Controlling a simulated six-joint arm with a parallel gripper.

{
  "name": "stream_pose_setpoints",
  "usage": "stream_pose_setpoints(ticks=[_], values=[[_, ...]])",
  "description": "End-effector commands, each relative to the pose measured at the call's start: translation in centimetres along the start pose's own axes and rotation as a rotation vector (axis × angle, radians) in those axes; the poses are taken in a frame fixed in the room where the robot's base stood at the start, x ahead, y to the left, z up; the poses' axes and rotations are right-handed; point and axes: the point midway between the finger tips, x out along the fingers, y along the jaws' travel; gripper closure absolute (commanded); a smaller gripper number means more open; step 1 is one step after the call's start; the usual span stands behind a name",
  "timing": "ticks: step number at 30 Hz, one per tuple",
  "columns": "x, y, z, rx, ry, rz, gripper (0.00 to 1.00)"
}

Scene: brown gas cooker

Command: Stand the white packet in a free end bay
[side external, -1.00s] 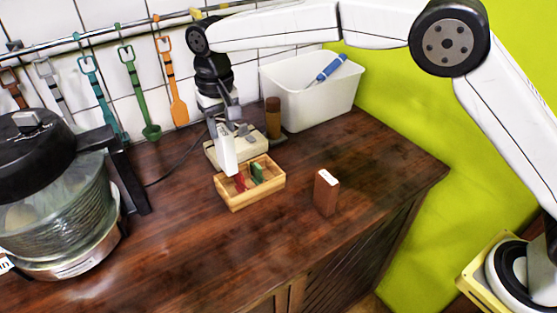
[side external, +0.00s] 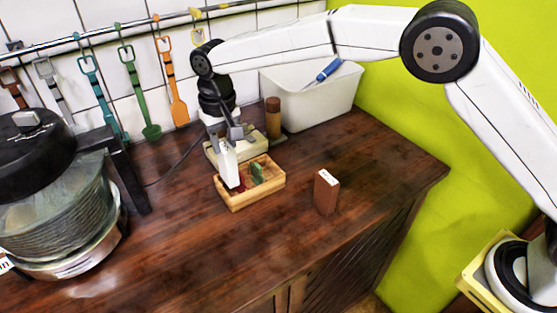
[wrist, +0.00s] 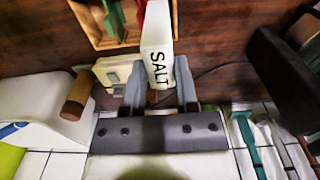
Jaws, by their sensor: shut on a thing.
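My gripper (side external: 226,139) is shut on the white packet (side external: 229,167), a tall slim block held upright. In the wrist view the packet (wrist: 157,45) shows the word SALT between my two fingers (wrist: 159,88). The wooden box (side external: 258,197) with bays is below it. The packet's lower end overlaps the box's left end in the side view; whether it touches the floor is hidden. A green packet (side external: 257,174) stands towards the box's middle and right, and a red one (side external: 242,183) is just beside the white packet, partly hidden.
A brown block with a white top (side external: 327,192) stands right of the box. Behind the box are a cream scale-like device (side external: 216,151), a brown cylinder (side external: 273,118) and a white tub (side external: 318,98). A glass pot (side external: 55,210) stands left. The front counter is clear.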

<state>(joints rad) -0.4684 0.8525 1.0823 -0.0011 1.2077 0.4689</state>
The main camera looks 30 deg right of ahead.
Motion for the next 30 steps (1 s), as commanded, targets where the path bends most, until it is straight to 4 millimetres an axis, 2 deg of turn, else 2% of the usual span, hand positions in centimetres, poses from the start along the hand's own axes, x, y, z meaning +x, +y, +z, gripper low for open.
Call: stream_pose_setpoints(ticks=[30], values=[[0.92, -0.02, -0.03, 0.0, 0.001, 0.0, 1.0]])
